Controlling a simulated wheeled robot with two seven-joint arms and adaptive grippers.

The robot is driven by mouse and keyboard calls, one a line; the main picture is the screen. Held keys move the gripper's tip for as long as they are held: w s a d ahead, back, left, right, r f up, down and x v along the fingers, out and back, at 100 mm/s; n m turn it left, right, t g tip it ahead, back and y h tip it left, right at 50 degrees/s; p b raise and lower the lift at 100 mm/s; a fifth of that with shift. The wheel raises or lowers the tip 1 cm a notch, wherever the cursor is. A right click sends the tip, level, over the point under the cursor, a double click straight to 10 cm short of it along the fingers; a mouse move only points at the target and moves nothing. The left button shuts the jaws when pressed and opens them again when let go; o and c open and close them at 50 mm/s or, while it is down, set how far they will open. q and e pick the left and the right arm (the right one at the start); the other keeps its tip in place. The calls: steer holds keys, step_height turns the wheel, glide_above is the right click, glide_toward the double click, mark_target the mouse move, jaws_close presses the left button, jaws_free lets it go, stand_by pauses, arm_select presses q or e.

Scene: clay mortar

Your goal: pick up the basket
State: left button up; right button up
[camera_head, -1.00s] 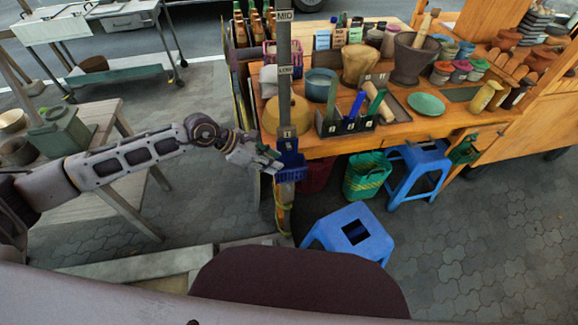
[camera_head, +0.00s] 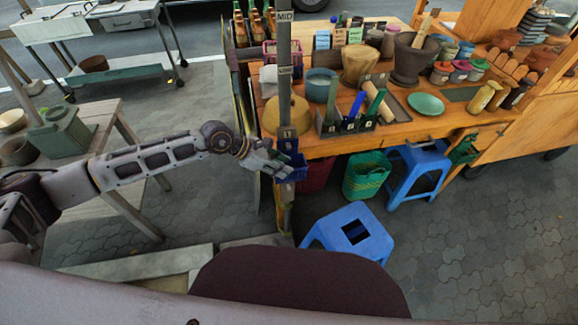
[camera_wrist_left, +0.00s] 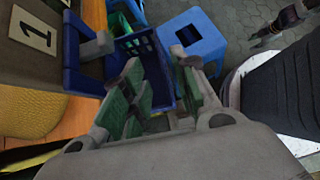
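A small blue basket (camera_head: 296,166) with slotted walls hangs at the front left corner of the wooden cart, by the grey post. My left gripper (camera_head: 272,161) is at its left side, with fingers overlapping it in the head view. In the left wrist view the blue basket (camera_wrist_left: 150,62) lies just beyond the green-padded fingers of my left gripper (camera_wrist_left: 160,88). These fingers stand apart. Whether they touch the basket's rim is unclear. What seems to be my right gripper (camera_wrist_left: 284,24) shows at the upper right of the wrist view, too small to read.
The grey post (camera_head: 284,70) rises close beside the gripper. A green basket (camera_head: 364,176) and blue stools (camera_head: 350,234) stand on the paving. The cart top (camera_head: 420,122) is crowded with pots and jars. A wooden table (camera_head: 105,120) is at left.

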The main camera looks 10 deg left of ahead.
arm_select(q)
steer(key=shift+d+f, duration=0.4)
steer(key=shift+d, duration=0.3)
steer(key=shift+x, duration=1.35)
steer(key=shift+f, duration=0.1)
arm_select(e)
steer(key=shift+s+d, duration=0.3)
steer(key=shift+s, duration=0.25)
steer(key=shift+s+d, duration=0.25)
steer(key=shift+s, duration=0.25)
steer(key=shift+w+a, duration=0.15)
steer(key=shift+a, duration=0.05)
arm_select(q)
jaws_close()
arm_select(e)
steer(key=shift+w+a, duration=0.3)
steer(key=shift+a, duration=0.2)
steer(key=shift+d, duration=0.15)
